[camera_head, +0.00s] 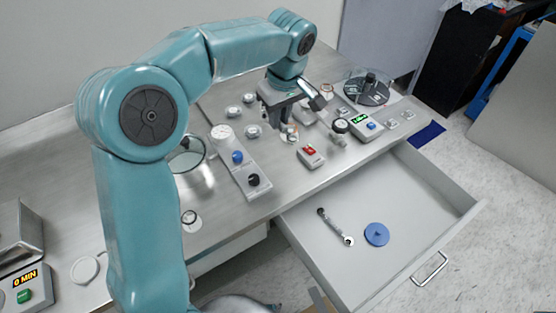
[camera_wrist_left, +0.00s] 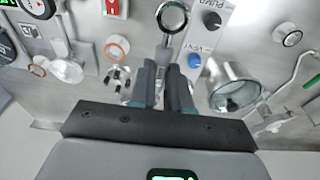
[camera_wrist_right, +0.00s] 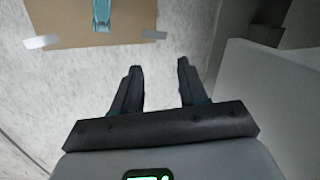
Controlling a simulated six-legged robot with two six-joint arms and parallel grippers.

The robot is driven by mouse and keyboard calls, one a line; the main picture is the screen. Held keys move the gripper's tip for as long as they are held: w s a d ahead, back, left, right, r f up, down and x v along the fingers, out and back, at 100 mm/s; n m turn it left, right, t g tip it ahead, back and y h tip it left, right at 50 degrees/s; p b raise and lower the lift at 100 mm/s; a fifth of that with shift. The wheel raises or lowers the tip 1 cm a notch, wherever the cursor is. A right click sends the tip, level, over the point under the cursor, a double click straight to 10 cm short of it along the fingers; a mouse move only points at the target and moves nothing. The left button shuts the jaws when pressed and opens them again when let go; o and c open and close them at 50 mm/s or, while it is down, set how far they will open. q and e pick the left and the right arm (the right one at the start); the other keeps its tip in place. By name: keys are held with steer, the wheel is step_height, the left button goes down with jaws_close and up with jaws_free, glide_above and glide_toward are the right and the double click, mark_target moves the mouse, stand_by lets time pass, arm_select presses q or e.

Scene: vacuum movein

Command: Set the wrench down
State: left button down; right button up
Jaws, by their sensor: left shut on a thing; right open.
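My left gripper (camera_head: 287,122) is over the bench among the small parts. In the left wrist view its fingers (camera_wrist_left: 166,88) are shut on a metal wrench (camera_wrist_left: 167,44), whose ring end points away from the fingers. The wrench's grasped end is hidden between the fingers, and in the head view the held wrench is hard to make out. Another wrench-like tool (camera_head: 333,227) lies in the open drawer beside a blue disc (camera_head: 376,234). My right gripper (camera_wrist_right: 156,85) is open and empty, with floor below it; it is not clear in the head view.
The drawer (camera_head: 413,215) stands open at the bench front with much bare floor inside. A panel with blue and black knobs (camera_head: 238,160), a red-buttoned box (camera_head: 311,156), a gauge (camera_head: 340,127) and a round dark stand (camera_head: 367,92) crowd the bench (camera_head: 285,195).

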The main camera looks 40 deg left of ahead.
mark_target(279, 166)
arm_select(q)
step_height(279, 166, down, 16)
steer(key=shift+w+d+r, duration=0.1)
steer(key=shift+r, duration=0.15)
steer(key=shift+r, duration=0.1)
steer(key=c, duration=1.1)
jaws_free()
steer(key=shift+f, duration=0.2)
steer(key=shift+r, duration=0.1)
